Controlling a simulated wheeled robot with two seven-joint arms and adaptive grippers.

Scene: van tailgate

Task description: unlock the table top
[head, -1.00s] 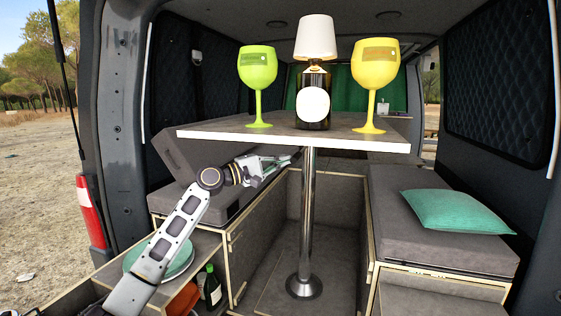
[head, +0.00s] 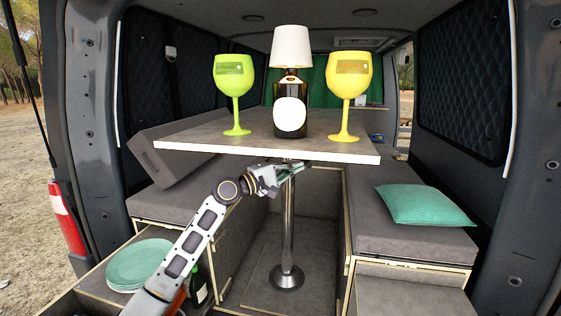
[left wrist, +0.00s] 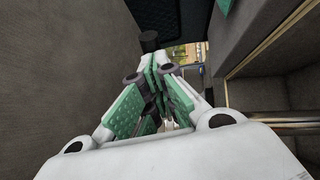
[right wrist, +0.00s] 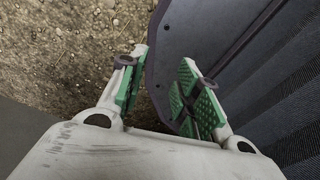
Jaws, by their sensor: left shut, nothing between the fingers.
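The table top (head: 255,147) stands level on a chrome pole (head: 288,235) in the van. It carries a green goblet (head: 235,72), a yellow goblet (head: 350,75) and a bottle-shaped lamp (head: 290,100). My left gripper (head: 297,168) is shut and empty, just under the table top beside the upper pole. In the left wrist view its fingers (left wrist: 163,72) are together, with a dark round knob-like piece (left wrist: 149,38) close beyond them. Whether they touch it is unclear. The pole crosses the right of that view (left wrist: 285,123). My right gripper (right wrist: 160,80) is open and empty, outside by the van's edge.
Grey bench seats flank the pole, with a teal pillow (head: 425,205) on the right one. The floor around the pole base is clear.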

